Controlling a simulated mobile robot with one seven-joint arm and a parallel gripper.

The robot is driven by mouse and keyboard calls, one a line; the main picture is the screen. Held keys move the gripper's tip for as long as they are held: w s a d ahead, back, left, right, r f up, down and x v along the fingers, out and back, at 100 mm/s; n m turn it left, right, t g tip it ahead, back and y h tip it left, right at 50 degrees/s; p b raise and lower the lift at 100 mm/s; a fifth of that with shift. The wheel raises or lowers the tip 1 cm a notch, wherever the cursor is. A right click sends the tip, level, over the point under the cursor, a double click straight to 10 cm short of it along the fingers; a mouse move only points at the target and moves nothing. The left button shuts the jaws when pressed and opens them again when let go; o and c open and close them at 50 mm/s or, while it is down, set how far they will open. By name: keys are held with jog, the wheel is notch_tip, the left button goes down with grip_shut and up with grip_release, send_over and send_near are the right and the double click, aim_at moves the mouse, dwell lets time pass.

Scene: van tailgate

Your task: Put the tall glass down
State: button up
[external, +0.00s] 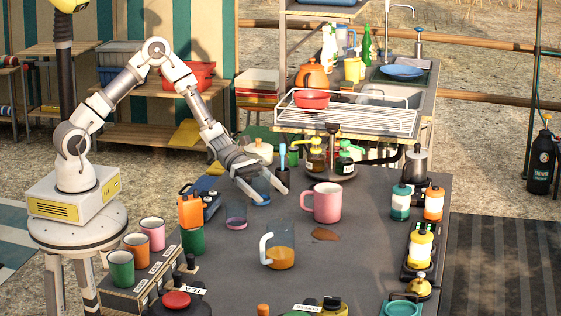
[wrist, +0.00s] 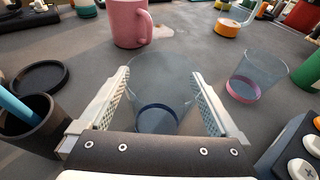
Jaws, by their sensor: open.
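A tall clear glass with a blue base (wrist: 158,88) stands upright between the two fingers of my gripper (wrist: 160,76) in the wrist view. The fingers are open, one on each side of the glass; whether either touches it I cannot tell. In the external view the glass (external: 261,191) is partly hidden by my gripper (external: 265,190), low over the dark table (external: 375,215). Its base appears to be on the table top.
A clear glass with a pink base (wrist: 244,80) stands to the right in the wrist view. A pink mug (wrist: 128,22) is beyond, a black cup (wrist: 30,125) at left. A jug of amber liquid (external: 281,250) and a brown spill (external: 325,234) are nearby.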

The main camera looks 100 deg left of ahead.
jog(key=shift+s+a+r, duration=0.15)
jog(key=shift+r, duration=0.2)
jog(key=p+v, duration=0.2)
jog(key=v, duration=0.9)
jog(key=shift+s+a+r, duration=0.1)
jog(key=shift+s, duration=0.1)
jog(key=s+d+r+m+g, duration=0.1)
jog(key=d+m, duration=0.2)
jog(key=s+d+r+m+g, duration=0.2)
jog(key=d+m, duration=0.1)
jog(key=d, duration=0.1)
jog(key=s+d+r+m+g+h, duration=0.1)
jog(key=d+r+m+g, duration=0.1)
jog(key=d+m, duration=0.1)
jog(key=shift+s+d, duration=0.35)
jog(key=shift+d, duration=0.05)
jog(key=s+d+r+m+g+y, duration=0.2)
jog(key=s+d+r+m+y, duration=0.15)
jog(key=s+m, duration=0.35)
jog(key=s+d+r+m+g+y, duration=0.2)
jog(key=s+d+r+m+y, duration=0.15)
jog(key=s+m, duration=0.4)
jog(key=s+a+r+m+t+y, duration=0.2)
jog(key=s+r+m, duration=0.3)
jog(key=s, duration=0.1)
jog(key=shift+a+m, duration=0.25)
jog(key=shift+m, duration=0.1)
